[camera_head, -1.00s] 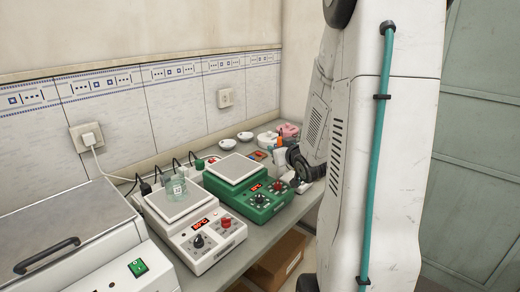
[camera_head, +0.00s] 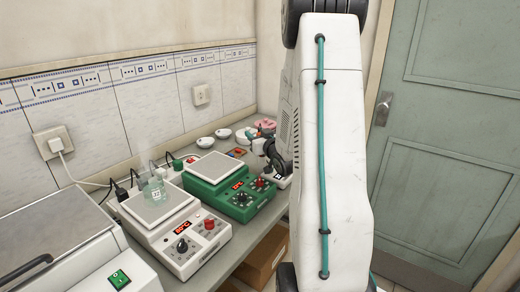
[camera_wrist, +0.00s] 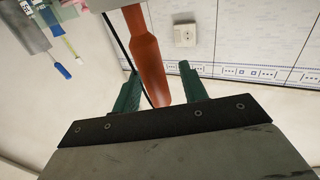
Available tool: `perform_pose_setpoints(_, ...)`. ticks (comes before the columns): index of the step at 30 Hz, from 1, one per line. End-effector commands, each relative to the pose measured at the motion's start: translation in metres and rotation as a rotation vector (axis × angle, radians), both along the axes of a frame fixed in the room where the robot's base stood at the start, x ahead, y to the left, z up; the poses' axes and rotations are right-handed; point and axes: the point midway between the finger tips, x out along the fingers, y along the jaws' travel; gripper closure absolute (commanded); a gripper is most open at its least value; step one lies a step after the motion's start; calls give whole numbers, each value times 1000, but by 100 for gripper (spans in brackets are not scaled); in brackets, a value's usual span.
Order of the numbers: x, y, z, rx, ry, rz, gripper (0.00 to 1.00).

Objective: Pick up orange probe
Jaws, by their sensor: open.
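The orange probe (camera_wrist: 147,55) hangs down from the top edge of the wrist view. It is a long, smooth orange body that widens and then tapers. My gripper (camera_wrist: 158,70) is open, with one green finger on each side of the probe. A gap shows between the probe and each finger, and I cannot tell the exact depth. In the head view my gripper is far back on the bench beside the green hotplate (camera_head: 213,165), mostly hidden by my arm. I cannot make out the probe clearly there.
A blue-handled tool (camera_wrist: 62,70) and a yellow one hang at upper left in the wrist view; a black cable runs behind the probe. In the head view, a white hotplate (camera_head: 160,205) carries a glass beaker (camera_head: 155,190). White dishes (camera_head: 223,133) stand by the wall.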

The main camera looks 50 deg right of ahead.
Motion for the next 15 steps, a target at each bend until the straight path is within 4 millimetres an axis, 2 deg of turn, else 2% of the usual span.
perform_pose_setpoints(6, 1, -1, 0, 0, 0, -1, 57)
perform_pose_setpoints(7, 1, -1, 0, 0, 0, -1, 63)
perform_pose_setpoints(11, 1, 0, 0, 0, 0, -1, 99)
perform_pose_setpoints(15, 1, 0, 0, 0, -1, -1, 100)
